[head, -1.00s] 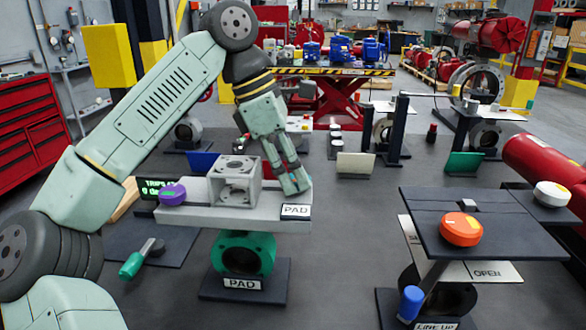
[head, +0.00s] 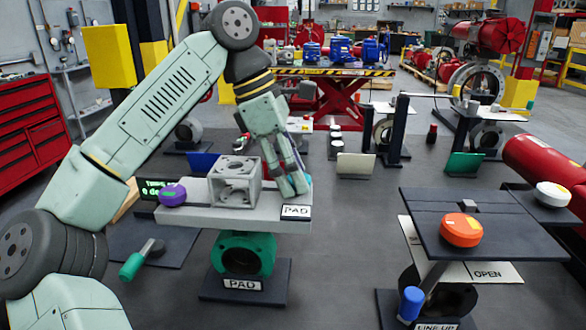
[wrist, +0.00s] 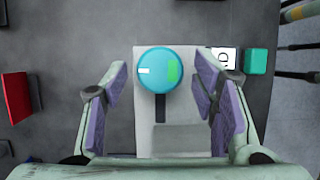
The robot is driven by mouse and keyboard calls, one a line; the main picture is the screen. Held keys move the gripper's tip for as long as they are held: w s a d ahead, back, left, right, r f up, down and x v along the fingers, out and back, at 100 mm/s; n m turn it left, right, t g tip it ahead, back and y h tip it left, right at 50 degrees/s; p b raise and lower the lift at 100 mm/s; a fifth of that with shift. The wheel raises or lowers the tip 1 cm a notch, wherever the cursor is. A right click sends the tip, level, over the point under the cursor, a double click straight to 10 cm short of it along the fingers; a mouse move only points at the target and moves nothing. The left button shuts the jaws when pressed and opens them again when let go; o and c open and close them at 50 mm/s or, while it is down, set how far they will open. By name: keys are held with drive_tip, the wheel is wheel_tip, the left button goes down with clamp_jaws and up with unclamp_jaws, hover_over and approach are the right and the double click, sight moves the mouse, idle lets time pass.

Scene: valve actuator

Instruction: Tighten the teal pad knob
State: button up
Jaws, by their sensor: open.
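The teal pad knob (wrist: 158,60) is round, with a white mark on its left and a green patch on its right. It sits on the light grey pad plate (wrist: 146,140), also seen in the head view (head: 180,214). In the head view, my gripper (head: 291,190) points down over the right end of the plate, beside the grey open-sided block (head: 235,192). There, the knob is almost wholly hidden by the fingers.
A purple knob (head: 172,194) sits at the plate's left end. A white PAD label (head: 296,212) is on its front edge. An orange knob (head: 461,230) stands on a dark stand to the right. The floor between the two stands is clear.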

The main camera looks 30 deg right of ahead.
drive_tip(key=shift+r, duration=0.1)
drive_tip(key=v, duration=1.1)
drive_tip(key=shift+r, duration=0.4)
drive_tip(key=shift+a, duration=0.1)
